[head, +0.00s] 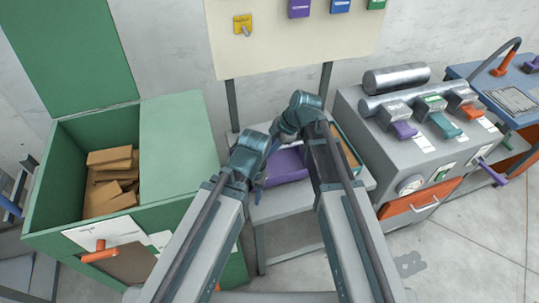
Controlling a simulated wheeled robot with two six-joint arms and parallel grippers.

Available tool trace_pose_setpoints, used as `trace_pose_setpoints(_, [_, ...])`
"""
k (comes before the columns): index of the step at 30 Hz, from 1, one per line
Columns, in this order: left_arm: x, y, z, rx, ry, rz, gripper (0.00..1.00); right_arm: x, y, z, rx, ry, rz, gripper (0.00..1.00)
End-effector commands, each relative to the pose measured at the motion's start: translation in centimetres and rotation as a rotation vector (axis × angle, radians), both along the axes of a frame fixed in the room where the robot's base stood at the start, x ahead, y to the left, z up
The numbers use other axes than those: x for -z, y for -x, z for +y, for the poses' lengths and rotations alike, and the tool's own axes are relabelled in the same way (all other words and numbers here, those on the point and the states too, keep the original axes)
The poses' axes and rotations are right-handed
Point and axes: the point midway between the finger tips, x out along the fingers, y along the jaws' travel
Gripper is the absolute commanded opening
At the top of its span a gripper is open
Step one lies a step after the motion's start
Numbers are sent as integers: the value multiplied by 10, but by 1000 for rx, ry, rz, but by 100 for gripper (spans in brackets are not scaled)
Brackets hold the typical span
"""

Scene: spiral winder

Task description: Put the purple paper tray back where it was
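A purple paper tray (287,165) lies on a small grey table in the middle of the head view, partly hidden behind my two arms. My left gripper (260,183) is at the tray's left edge, below its teal wrist. I cannot tell whether it touches the tray, and its fingers are too small and covered to read. My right arm bends over the back of the tray, and its gripper (275,139) points left and down near my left wrist. Its fingers are not clear either.
A green bin (182,150) holding brown cardboard blocks (112,180) stands left. The small table (288,207) has a bare front strip. Another tray with a tan interior (346,152) lies right. A grey machine with coloured levers (405,150) stands further right. A pale board (290,42) rises behind.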

Motion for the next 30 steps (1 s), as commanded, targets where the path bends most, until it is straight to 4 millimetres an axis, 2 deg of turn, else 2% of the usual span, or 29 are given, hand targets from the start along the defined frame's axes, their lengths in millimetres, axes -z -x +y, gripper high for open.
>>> trace_pose_setpoints(1, [12,0,0,0,0,0,50,12,0,0,0,-1,0,0])
trace_pose_setpoints(2, [14,0,0,0,0,0,50,14,0,0,0,-1,0,0])
trace_pose_setpoints(14, [16,0,0,0,0,0,50,16,0,0,0,-1,0,0])
trace_pose_setpoints(15, [15,0,0,0,0,0,50,15,0,0,0,0,0,23])
trace_pose_setpoints(19, [14,0,0,0,0,0,50,15,0,0,0,0,0,46])
trace_pose_setpoints(20, [14,0,0,0,0,0,50,15,0,0,0,0,0,49])
trace_pose_setpoints(30, [13,0,0,0,0,0,50,13,0,0,0,0,0,49])
